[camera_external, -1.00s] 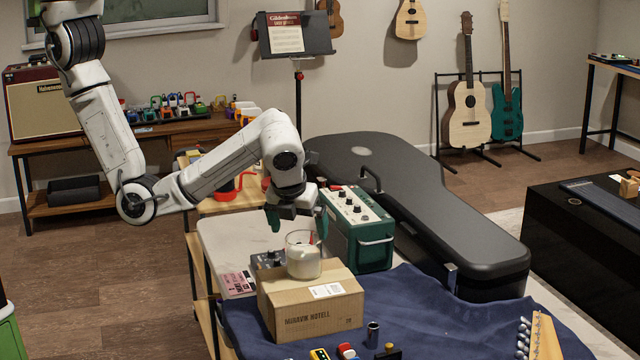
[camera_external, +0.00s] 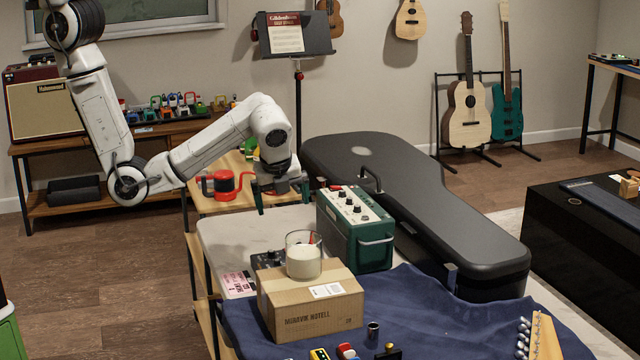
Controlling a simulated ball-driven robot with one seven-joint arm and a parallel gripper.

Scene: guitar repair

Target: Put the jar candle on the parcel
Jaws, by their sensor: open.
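The jar candle (camera_external: 304,257), a clear glass with pale wax, stands upright on top of the cardboard parcel (camera_external: 311,308), toward its back edge. The parcel sits on the blue cloth near the table's front. My gripper (camera_external: 283,207) is open and empty, with green fingers pointing down. It is above and behind the candle, clear of it, over the pale rear part of the table.
A green amplifier (camera_external: 358,229) stands right of the candle, with a black guitar case (camera_external: 420,205) behind it. A dark pedal (camera_external: 268,260) and a pink card (camera_external: 239,282) lie left of the parcel. A red device (camera_external: 222,184) stands left of my gripper.

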